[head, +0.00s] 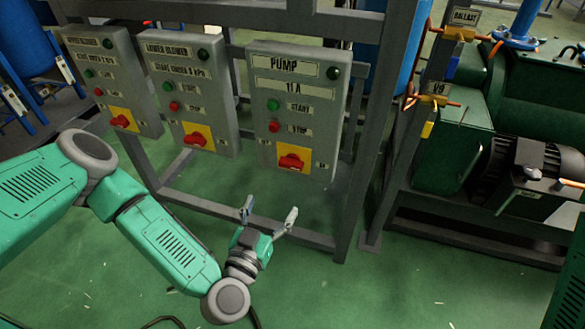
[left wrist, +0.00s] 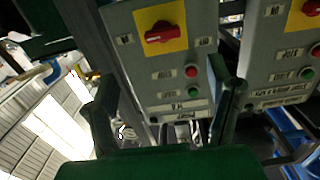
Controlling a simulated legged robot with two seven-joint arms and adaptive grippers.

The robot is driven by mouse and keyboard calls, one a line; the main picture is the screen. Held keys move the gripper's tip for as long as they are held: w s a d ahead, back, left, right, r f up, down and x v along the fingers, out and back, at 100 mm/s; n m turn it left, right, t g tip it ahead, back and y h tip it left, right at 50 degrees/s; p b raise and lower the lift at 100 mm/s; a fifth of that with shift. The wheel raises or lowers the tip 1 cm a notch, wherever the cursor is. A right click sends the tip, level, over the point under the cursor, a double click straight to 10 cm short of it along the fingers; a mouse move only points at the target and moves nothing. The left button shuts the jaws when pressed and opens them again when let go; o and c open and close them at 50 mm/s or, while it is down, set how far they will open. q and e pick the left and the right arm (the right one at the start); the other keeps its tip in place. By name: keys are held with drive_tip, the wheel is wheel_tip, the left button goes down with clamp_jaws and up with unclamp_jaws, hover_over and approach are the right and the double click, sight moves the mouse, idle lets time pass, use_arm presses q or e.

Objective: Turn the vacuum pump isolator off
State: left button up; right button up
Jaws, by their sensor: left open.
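The pump control box (head: 296,110) is a grey panel labelled PUMP, with a green start button, a red stop button and a red rotary isolator (head: 290,162) on a yellow plate near its bottom. The isolator handle lies roughly level. My left gripper (head: 268,213) is open and empty, below the pump box and apart from it. In the left wrist view the picture is upside down: the isolator (left wrist: 163,32) shows at the top, beyond the open fingers of my left gripper (left wrist: 168,100). My right gripper is not in view.
The lower blower box (head: 189,95) and upper blower box (head: 112,82) hang to the left with similar red isolators. A grey frame post (head: 365,130) stands right of the pump box. Green pump machinery (head: 460,140) with valves is farther right. The green floor below is mostly clear.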

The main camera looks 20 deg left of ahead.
sight(289, 167)
use_arm(q)
drive_tip(key=w+b, duration=0.4)
drive_tip(key=w, duration=0.8)
drive_tip(key=shift+w, duration=0.3)
drive_tip(key=shift+w+r, duration=0.1)
drive_tip(key=shift+w, duration=0.5)
drive_tip(key=c, duration=1.2)
